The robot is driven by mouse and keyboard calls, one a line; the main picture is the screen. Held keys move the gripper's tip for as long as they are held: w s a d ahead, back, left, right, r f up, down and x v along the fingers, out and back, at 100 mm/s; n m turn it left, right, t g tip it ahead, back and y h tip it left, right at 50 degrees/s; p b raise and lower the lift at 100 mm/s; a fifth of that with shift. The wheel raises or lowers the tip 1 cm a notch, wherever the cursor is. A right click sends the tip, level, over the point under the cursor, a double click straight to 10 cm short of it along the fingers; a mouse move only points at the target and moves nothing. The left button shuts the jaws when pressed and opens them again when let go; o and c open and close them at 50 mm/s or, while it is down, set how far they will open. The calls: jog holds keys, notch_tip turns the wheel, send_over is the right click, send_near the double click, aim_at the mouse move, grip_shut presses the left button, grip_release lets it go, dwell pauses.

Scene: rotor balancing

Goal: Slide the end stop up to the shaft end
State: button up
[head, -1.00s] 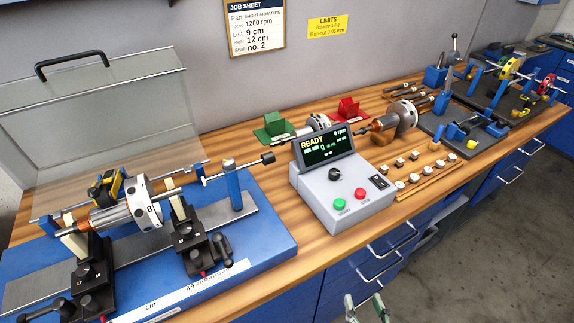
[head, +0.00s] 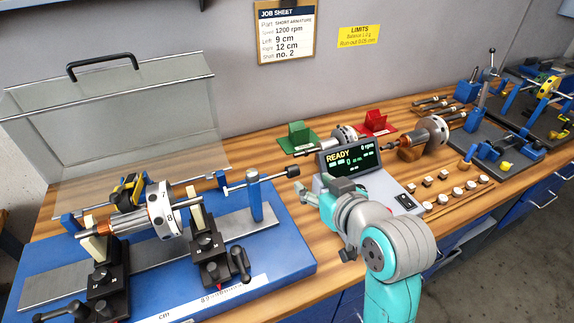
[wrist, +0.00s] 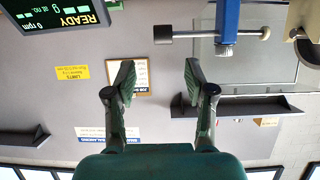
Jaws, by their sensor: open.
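The end stop is a thin rod (head: 273,175) through a blue post (head: 256,197), with a black knob (head: 293,171) at its right and a small disc (head: 228,190) at its left. The rotor (head: 166,218) lies on its supports left of it. In the wrist view the open fingers (wrist: 158,80) are empty, and the knob (wrist: 163,34) and post (wrist: 227,18) show at the top.
The control box with its READY screen (head: 350,160) stands just behind my gripper. A raised clear guard (head: 110,120) stands behind the rotor. Dark support stands with levers (head: 215,255) stand in front. Small weights (head: 457,193) lie on the bench at right.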

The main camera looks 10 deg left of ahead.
aim_at(294, 168)
jog(key=x, duration=1.1)
jog(key=shift+s+a+r, duration=0.1)
jog(key=shift+a+r, duration=0.15)
jog(key=shift+r, duration=0.1)
grip_shut()
